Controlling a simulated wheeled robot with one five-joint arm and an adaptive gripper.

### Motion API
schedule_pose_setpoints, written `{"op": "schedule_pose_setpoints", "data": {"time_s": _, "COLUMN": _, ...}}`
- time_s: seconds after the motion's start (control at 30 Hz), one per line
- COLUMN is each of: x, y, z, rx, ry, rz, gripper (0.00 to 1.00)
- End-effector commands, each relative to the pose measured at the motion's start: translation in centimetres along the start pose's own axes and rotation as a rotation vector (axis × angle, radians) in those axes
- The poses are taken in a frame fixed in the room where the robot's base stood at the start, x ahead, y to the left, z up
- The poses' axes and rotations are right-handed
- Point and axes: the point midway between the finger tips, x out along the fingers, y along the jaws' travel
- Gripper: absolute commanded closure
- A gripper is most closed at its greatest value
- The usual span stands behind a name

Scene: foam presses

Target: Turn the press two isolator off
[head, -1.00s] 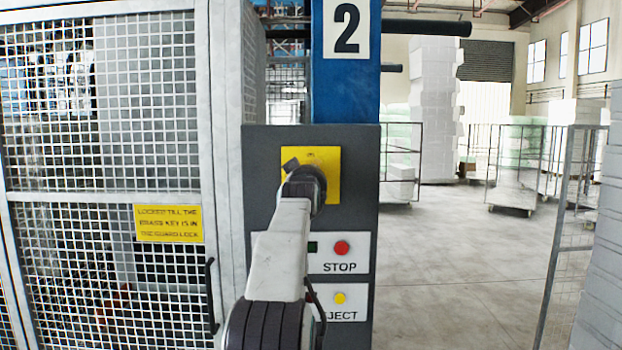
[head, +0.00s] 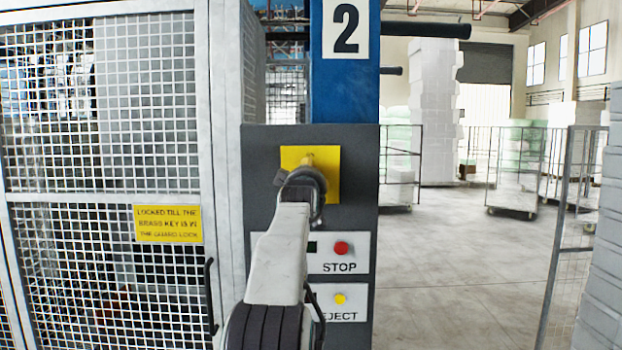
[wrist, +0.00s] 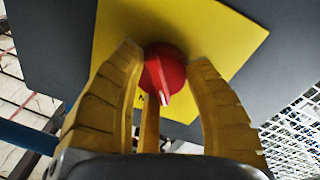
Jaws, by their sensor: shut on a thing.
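The press two isolator is a red knob (wrist: 165,72) on a yellow plate (wrist: 205,30). In the wrist view, my gripper (wrist: 163,62) has its yellow fingers around the knob and is shut on it. The knob's pointer, with a pale mark, points toward the bottom of the wrist view and slightly right. In the head view, the yellow plate (head: 325,165) sits on the dark control panel (head: 358,215) below the number 2 sign (head: 346,27). My gripper (head: 307,172) and wrist hide the knob there.
Below the plate are a red STOP button (head: 341,248) and a yellow EJECT button (head: 340,298), partly covered by my arm. A mesh guard door (head: 100,110) with a yellow notice (head: 168,223) stands left. Open floor (head: 455,260) and wheeled cages lie right.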

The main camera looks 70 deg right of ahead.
Motion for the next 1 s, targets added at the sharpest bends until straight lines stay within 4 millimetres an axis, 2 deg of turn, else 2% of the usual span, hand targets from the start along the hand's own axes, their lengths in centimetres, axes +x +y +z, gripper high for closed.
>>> {"op": "schedule_pose_setpoints", "data": {"time_s": 0.03, "x": -0.20, "y": 0.29, "z": -0.87, "rx": -0.004, "ry": 0.019, "rz": 0.009, "gripper": 0.85}}
{"op": "schedule_pose_setpoints", "data": {"time_s": 0.4, "x": -0.20, "y": 0.27, "z": -0.91, "rx": -0.007, "ry": 0.020, "rz": 0.009, "gripper": 0.85}}
{"op": "schedule_pose_setpoints", "data": {"time_s": 0.43, "x": -0.20, "y": 0.27, "z": -0.91, "rx": -0.007, "ry": 0.020, "rz": 0.009, "gripper": 0.50}}
{"op": "schedule_pose_setpoints", "data": {"time_s": 0.7, "x": -0.09, "y": 0.12, "z": -0.49, "rx": -0.006, "ry": 0.011, "rz": 0.005, "gripper": 0.26}}
{"op": "schedule_pose_setpoints", "data": {"time_s": 1.0, "x": -0.09, "y": 0.06, "z": -0.25, "rx": -0.006, "ry": 0.007, "rz": 0.003, "gripper": 0.26}}
